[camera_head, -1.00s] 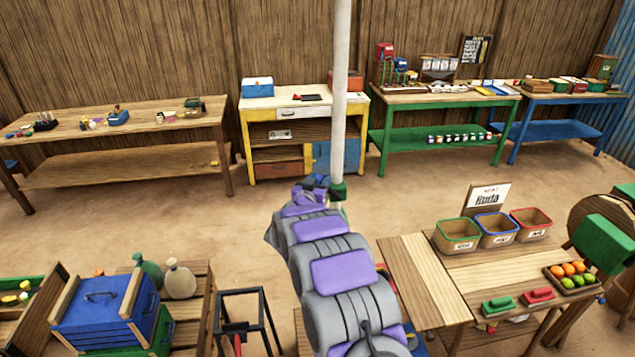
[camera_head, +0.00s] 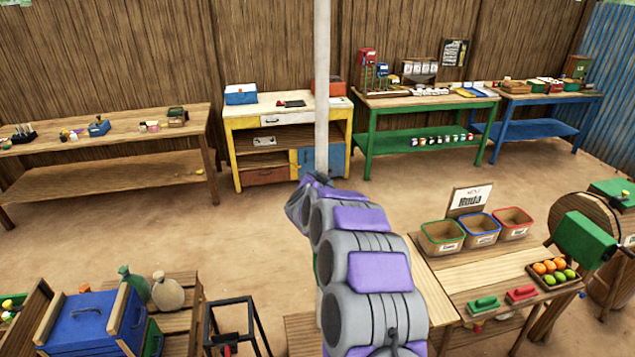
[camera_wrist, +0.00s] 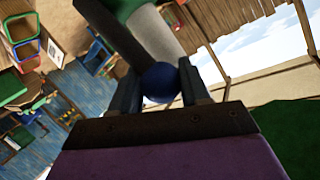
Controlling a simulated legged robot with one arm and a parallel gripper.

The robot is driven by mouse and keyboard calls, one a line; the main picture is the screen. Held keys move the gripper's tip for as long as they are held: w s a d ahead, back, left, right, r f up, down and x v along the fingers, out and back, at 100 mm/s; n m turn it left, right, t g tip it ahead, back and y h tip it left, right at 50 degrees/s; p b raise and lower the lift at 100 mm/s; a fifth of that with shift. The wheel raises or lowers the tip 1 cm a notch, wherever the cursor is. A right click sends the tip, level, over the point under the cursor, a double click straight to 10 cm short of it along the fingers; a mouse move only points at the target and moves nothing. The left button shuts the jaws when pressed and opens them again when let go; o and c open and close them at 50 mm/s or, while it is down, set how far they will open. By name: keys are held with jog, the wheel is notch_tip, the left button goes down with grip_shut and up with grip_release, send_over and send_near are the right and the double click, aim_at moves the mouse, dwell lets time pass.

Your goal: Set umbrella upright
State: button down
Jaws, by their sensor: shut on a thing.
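A white pole (camera_head: 322,90), which looks like the umbrella's pole, stands close to vertical at the middle of the head view. Its top runs out of the picture and its lower part is hidden behind my arm. In the wrist view the pale pole (camera_wrist: 172,45) runs up from my gripper (camera_wrist: 157,84), with a green part (camera_wrist: 122,8) beside it. My gripper is shut on a round blue knob (camera_wrist: 158,84) at the pole. In the head view my gripper is hidden by my arm. The pole's foot and most of the canopy cannot be made out.
A wooden table with bins (camera_head: 440,236) and a fruit tray (camera_head: 553,272) stands at the right. A blue crate (camera_head: 85,325) and a black metal stand (camera_head: 237,315) are at lower left. Benches line the back wall. The floor between is clear.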

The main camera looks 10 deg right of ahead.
dwell(0.4)
jog(key=c, duration=1)
grip_release()
jog(key=shift+o, duration=1.4)
jog(key=shift+s+r, duration=0.1)
jog(key=shift+r, duration=0.05)
jog(key=shift+o, duration=0.6)
jog(key=shift+a, duration=0.15)
jog(key=shift+s+r, duration=0.1)
jog(key=shift+s, duration=0.3)
jog(key=v, duration=1.6)
jog(key=shift+a+b, duration=0.3)
jog(key=shift+b, duration=0.05)
jog(key=shift+s, duration=0.1)
